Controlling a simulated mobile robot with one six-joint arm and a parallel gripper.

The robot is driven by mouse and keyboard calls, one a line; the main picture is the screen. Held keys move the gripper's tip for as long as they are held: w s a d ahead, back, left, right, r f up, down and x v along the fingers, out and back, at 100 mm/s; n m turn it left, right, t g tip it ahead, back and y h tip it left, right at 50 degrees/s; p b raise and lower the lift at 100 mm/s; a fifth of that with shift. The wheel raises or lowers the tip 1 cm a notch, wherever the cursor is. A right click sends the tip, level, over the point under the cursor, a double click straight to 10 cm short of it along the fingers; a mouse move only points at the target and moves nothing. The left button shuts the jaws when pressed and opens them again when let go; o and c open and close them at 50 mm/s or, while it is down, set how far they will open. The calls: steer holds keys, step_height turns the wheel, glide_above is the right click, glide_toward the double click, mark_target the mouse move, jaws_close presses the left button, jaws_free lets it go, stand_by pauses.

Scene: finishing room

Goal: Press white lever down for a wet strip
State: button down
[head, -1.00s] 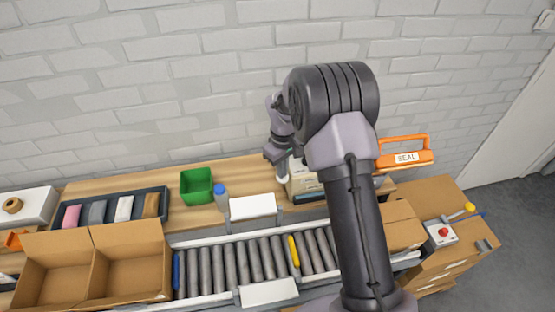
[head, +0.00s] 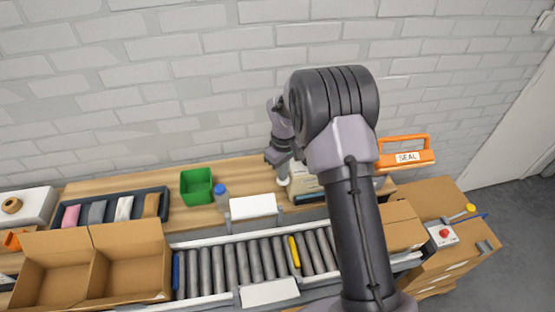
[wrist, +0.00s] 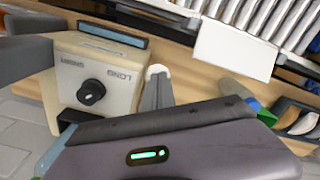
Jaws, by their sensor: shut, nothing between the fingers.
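The dispenser is a cream box (head: 306,181) on the wooden bench, partly hidden behind my arm in the head view. In the wrist view, its front (wrist: 95,78) shows a black dial (wrist: 91,92) between the words SHORT and LONG. The white lever (head: 283,182) stands at the box's left side in the head view. Its rounded white end (wrist: 157,71) shows in the wrist view just past my fingertips. My gripper (wrist: 157,84) is shut and empty, right over the lever. In the head view, my gripper (head: 281,169) points down at it; contact cannot be told for sure.
A white plate (head: 253,206) and a blue-capped bottle (head: 221,196) stand left of the dispenser, with a green bin (head: 196,186) beyond. A roller conveyor (head: 240,262) runs in front, with an open carton (head: 92,265) at left. An orange SEAL tool (head: 405,157) is at right.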

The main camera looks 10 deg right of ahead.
steer(key=shift+f, duration=0.3)
steer(key=shift+d+f+b, duration=0.1)
steer(key=shift+f+b, duration=0.15)
steer(key=shift+b, duration=0.05)
steer(key=shift+f, duration=0.1)
steer(key=shift+f+b, duration=0.35)
steer(key=shift+f, duration=0.15)
